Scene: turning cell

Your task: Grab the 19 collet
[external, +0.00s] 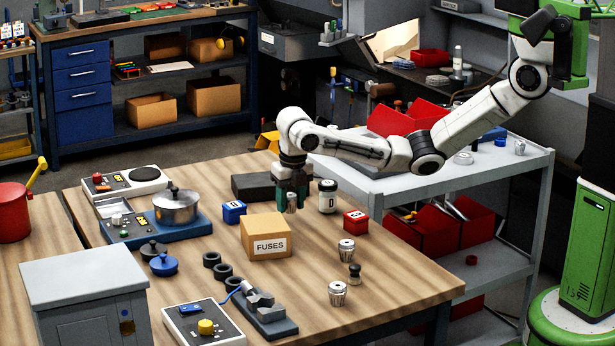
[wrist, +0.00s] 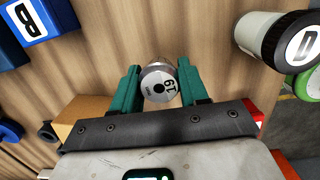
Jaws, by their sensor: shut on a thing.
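The 19 collet (wrist: 158,88) is a silvery metal piece with a round face and a centre hole, marked 19 in the wrist view. My gripper (wrist: 158,85) has its two green fingers shut on it, one on each side. I cannot tell from the pictures whether the collet touches the table. Two other metal collets (external: 346,250) stand on the front right of the table, their numbers not readable.
The cardboard FUSES box (external: 266,238) stands just in front of my gripper. A white jar (external: 327,196) with a dark lid and a red block (external: 356,222) are to the right, a blue block (external: 234,212) to the left. The table's front right (external: 400,285) is clear.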

